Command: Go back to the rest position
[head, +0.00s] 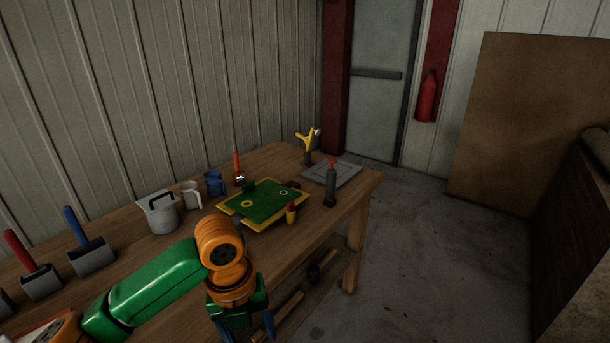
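My green and orange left arm comes in from the lower left, in front of the wooden workbench (330,222). Its gripper (246,332) hangs pointing down at the bottom edge of the head view, by the bench's front edge. Its two bluish fingers stand apart with nothing visible between them; their tips are cut off by the frame. My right gripper and arm are not in view.
On the bench stand a green board with yellow edges (262,203), a grey pitcher (160,212), a blue cup (214,184), a dark bottle (330,186), a grey plate (345,172) and handled tools in grey holders (92,256). Open floor (430,260) lies right.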

